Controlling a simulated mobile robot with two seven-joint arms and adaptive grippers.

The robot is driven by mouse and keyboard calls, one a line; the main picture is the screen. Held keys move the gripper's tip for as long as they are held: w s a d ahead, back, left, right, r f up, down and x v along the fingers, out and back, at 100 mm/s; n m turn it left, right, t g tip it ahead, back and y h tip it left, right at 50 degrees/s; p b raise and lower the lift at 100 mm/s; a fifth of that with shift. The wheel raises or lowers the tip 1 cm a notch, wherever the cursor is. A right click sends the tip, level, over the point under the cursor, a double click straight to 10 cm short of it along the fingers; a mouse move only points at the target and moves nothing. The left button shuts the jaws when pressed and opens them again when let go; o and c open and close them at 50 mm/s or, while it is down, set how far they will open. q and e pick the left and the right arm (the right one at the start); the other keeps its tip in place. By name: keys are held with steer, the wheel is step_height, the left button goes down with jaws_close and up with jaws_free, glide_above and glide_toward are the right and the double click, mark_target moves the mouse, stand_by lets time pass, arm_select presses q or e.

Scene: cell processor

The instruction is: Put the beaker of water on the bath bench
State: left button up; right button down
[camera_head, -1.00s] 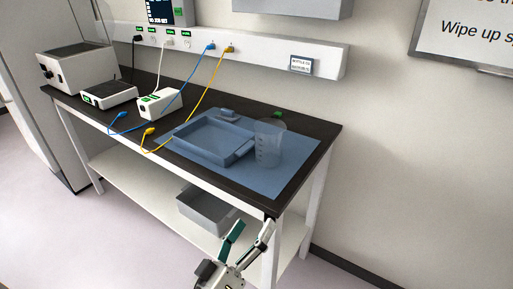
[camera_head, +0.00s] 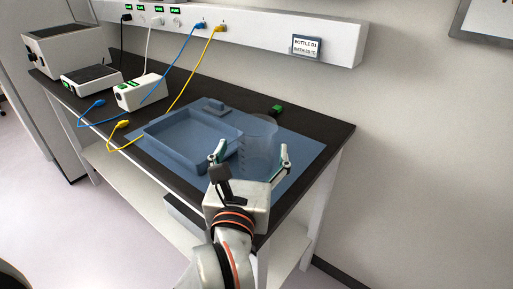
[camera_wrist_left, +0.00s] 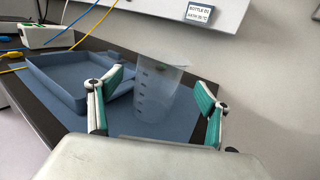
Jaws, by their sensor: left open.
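A clear beaker (camera_head: 258,145) with dark graduation marks stands upright on the blue mat (camera_head: 304,160) at the right end of the dark bench (camera_head: 330,132). It also shows in the left wrist view (camera_wrist_left: 155,95). My left gripper (camera_head: 250,155) is open. In the head view its fingers are on either side of the beaker's lower part. In the left wrist view the beaker stands beyond and between the green-padded fingers, with gaps on both sides. I cannot tell the water level. My right gripper is not in view.
A blue tray (camera_head: 187,165) lies on the mat, close to the beaker's left. A small green-topped item (camera_head: 277,109) sits behind. White devices (camera_head: 140,92) and blue and yellow cables (camera_head: 122,124) are further left. A wall rail (camera_head: 340,42) runs behind.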

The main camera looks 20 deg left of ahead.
mark_target(258, 126)
arm_select(q)
steer(key=w, duration=0.3)
steer(key=w+a, duration=0.1)
steer(key=w, duration=0.1)
steer(key=shift+w+f, duration=0.15)
steer(key=shift+f, duration=0.05)
steer(key=c, duration=1.3)
steer(key=shift+c, duration=0.2)
